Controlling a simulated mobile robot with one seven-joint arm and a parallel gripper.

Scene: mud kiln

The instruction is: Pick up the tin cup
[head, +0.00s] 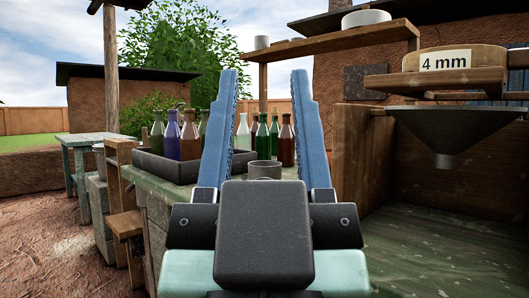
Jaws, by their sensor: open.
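A small grey metal cup (264,171), likely the tin cup, stands upright on the green worn bench top (182,190) in the head view. My gripper (268,78) is in the foreground with its two blue fingers spread wide apart. The cup shows between the fingers, low in the gap and farther off. The gripper's dark body hides the cup's lower edge and the bench below it. Nothing is held between the fingers.
A dark tray (155,167) holding several bottles (189,138) stands left of the cup. More bottles (262,137) stand behind it. A shelf (335,43) hangs behind.

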